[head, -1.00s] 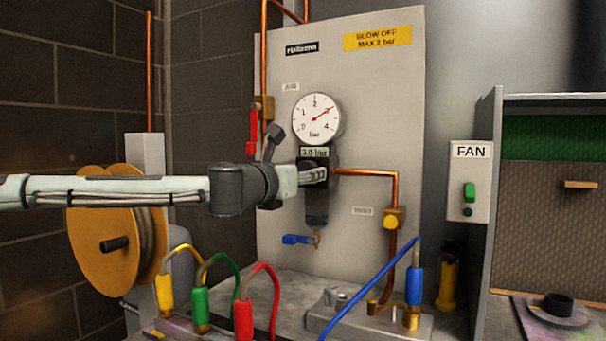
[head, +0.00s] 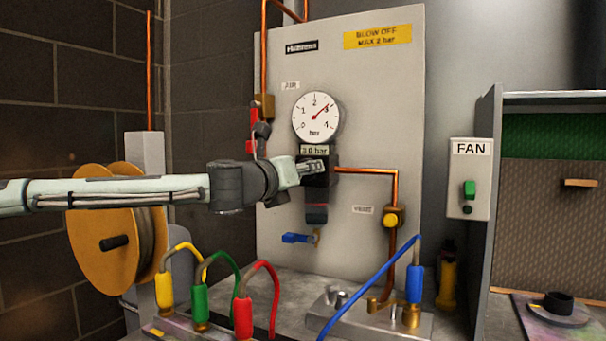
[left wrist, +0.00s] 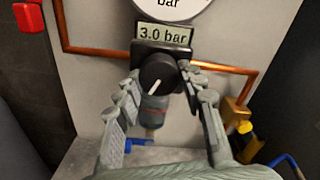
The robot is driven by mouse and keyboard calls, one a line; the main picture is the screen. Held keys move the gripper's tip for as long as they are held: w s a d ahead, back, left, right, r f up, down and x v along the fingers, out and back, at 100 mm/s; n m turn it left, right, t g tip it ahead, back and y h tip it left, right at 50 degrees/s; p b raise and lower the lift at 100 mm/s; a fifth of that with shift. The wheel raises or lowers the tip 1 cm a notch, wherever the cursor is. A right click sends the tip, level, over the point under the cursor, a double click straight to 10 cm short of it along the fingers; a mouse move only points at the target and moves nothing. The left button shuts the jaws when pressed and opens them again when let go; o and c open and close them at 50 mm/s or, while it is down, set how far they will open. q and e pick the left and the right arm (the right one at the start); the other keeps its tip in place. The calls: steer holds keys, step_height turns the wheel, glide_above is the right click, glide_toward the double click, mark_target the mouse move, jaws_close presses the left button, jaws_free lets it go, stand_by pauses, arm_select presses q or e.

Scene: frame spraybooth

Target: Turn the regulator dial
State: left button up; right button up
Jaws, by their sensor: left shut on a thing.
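The regulator dial (left wrist: 157,74) is a round black knob with a white pointer line, seen in the left wrist view. The line slants down and to the left. My left gripper (left wrist: 160,76) is shut on the dial, with a finger on each side; in the head view its fingertips (head: 318,167) hide most of the knob. The display (left wrist: 162,34) above it reads 3.0 bar. The round pressure gauge (head: 315,118) has its red needle pointing up and right, near the 3. My right gripper is in neither view.
A red-handled valve (head: 252,146) stands up and left of the regulator, close to my wrist. A copper pipe (head: 370,172) runs right to a yellow valve knob (head: 391,221). A blue drain lever (head: 297,238) sits below. Coloured hoses (head: 243,310) stand on the bench.

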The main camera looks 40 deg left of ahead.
arm_select(q)
steer(key=shift+d+n+b, duration=0.1)
steer(key=shift+n+b, duration=1.4)
steer(key=shift+n, duration=3.9)
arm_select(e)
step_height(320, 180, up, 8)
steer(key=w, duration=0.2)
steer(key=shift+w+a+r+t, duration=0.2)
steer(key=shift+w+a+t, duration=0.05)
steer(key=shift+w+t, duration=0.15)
arm_select(q)
steer(key=o, duration=1.2)
steer(key=shift+c, duration=0.2)
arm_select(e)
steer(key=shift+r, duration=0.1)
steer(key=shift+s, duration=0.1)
arm_select(q)
steer(key=v, duration=1.2)
